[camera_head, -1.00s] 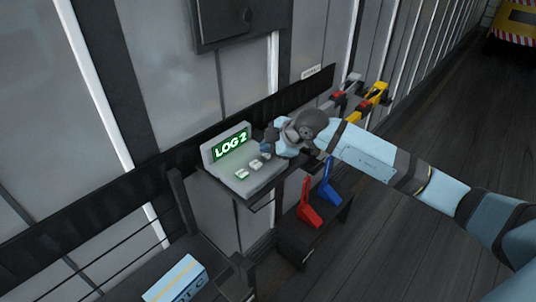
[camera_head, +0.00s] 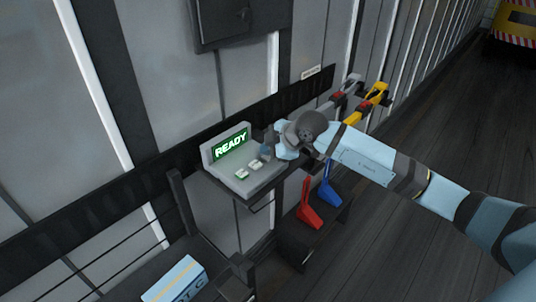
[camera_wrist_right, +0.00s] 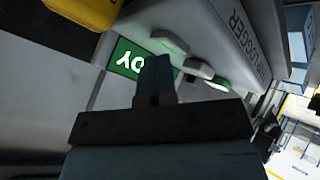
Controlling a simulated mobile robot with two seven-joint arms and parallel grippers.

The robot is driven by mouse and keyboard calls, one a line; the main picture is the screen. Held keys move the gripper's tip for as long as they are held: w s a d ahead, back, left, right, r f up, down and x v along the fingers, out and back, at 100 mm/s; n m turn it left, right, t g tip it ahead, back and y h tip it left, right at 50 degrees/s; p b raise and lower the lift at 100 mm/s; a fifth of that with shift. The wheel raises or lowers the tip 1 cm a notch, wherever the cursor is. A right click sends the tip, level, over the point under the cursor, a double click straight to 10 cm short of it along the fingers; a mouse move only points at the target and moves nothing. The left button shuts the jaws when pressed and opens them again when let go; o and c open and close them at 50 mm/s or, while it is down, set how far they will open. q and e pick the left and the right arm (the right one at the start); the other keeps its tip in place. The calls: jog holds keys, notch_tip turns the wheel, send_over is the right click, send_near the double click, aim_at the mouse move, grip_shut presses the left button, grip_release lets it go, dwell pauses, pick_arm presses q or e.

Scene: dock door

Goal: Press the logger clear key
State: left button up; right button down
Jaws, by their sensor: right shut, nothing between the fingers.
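The logger (camera_head: 212,160) is a light grey console on a shelf against the wall. Its green-lit screen (camera_head: 231,145) reads READY. Two pale keys, one at the left (camera_head: 241,175) and one in the middle (camera_head: 255,164), show on its sloping top. My right gripper (camera_head: 266,151) is shut and empty, its tip at the right end of the key row, hiding what lies under it. In the right wrist view the shut fingers (camera_wrist_right: 157,77) cover part of the screen (camera_wrist_right: 130,58), and rounded keys (camera_wrist_right: 193,67) show beside them. I cannot tell whether the tip touches a key. My left gripper is out of view.
Red (camera_head: 309,206) and blue (camera_head: 327,184) handles stand on a dark stand below my right arm. Yellow (camera_head: 376,94) and grey (camera_head: 349,85) clamp-like things are on the wall rail behind it. A blue-white box (camera_head: 175,279) lies at lower left.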

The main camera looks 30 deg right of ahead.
aim_at(268, 157)
jog(key=shift+r, duration=0.15)
jog(key=shift+r+p, duration=0.7)
jog(key=shift+r, duration=0.1)
jog(key=shift+r+p, duration=1.75)
jog(key=shift+r, duration=0.8)
